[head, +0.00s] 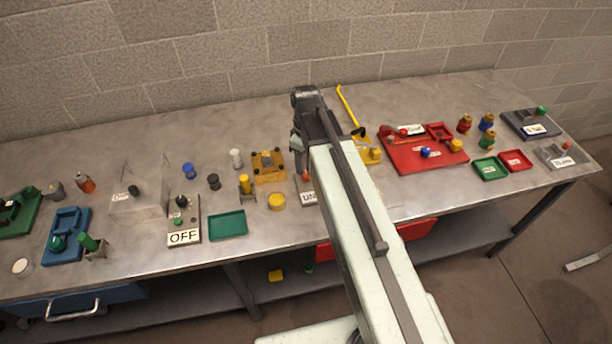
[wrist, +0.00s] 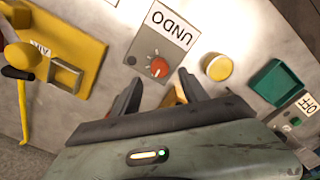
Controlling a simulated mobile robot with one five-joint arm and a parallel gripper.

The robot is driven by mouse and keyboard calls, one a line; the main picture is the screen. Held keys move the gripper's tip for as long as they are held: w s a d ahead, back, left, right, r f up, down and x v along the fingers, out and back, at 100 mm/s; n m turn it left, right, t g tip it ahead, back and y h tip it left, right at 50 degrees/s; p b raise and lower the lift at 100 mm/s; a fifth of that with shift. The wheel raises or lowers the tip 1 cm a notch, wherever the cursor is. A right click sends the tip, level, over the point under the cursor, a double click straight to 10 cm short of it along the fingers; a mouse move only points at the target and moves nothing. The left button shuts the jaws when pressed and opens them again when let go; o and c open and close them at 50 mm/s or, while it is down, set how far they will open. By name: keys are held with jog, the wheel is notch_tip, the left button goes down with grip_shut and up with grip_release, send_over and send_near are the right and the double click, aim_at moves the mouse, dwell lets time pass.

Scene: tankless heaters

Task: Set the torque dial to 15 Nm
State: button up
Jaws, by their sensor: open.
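My gripper (wrist: 159,78) is open, its two dark fingers apart with nothing clearly held between them. In the wrist view, a round orange-red dial (wrist: 158,67) with a light pointer mark sits on a grey plate just beyond the fingertips. The white label (wrist: 172,27) beside it reads UNDO. No torque value is readable on this dial. In the head view, the dial (head: 305,178) is partly hidden by my arm. At the far right, a grey plate (head: 554,162) bears a red knob (head: 567,147) and a label too small to read surely. I cannot tell which is the torque dial.
A yellow button (wrist: 217,67) and a teal tray (wrist: 277,83) stand close beside the UNDO plate. A yellow fixture (head: 268,166) stands left of it in the head view. A red tray (head: 400,160) with several parts lies to the right.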

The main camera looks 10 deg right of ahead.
aim_at(306, 173)
notch_tip(306, 173, down, 5)
jog(key=b, duration=0.4)
jog(key=shift+f, duration=0.2)
jog(key=shift+r, duration=0.15)
grip_shut()
